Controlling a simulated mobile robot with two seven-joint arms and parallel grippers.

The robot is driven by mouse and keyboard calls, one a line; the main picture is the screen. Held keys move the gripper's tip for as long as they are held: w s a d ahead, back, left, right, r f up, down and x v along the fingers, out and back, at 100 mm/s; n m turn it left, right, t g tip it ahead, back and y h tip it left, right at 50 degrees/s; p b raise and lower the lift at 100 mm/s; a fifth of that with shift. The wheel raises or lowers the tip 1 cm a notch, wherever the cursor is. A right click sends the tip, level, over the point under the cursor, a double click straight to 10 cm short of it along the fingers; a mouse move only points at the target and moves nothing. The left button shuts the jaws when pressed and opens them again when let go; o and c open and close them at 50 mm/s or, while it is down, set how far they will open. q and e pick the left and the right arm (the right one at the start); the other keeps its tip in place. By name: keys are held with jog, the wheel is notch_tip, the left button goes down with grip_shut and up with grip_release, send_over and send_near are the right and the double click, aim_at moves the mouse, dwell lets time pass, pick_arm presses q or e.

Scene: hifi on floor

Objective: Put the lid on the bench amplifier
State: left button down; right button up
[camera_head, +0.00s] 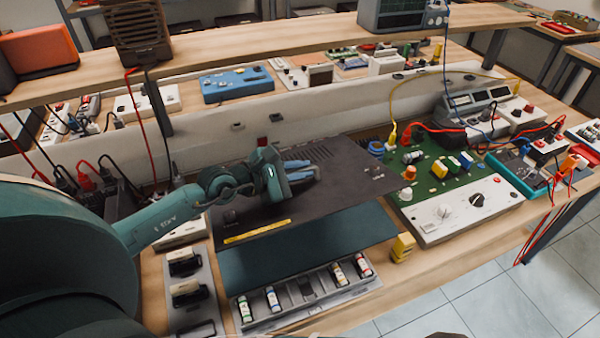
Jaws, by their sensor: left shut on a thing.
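My left gripper (299,170) is shut on the lid (350,182), a flat dark grey panel with vent slots and a yellow strip along its front edge. The lid looks roughly level, and its left part is partly hidden by my gripper and wrist. The bench amplifier (440,180) is right of the lid: a green circuit board with colourful parts, open on top, behind a pale front panel (462,209) with knobs. The lid's right end is close to the amplifier's left side; I cannot tell whether they touch. My right gripper is not in view.
A dark teal mat (310,248) lies in front of the lid, with a battery tray (352,291) at the bench's front. A small yellow block (402,247) stands nearby. Red and yellow leads run from the meter (478,101) around the amplifier's back and right.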

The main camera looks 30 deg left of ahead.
pick_arm(q)
jog(key=shift+r, duration=3.15)
jog(key=shift+s, duration=0.1)
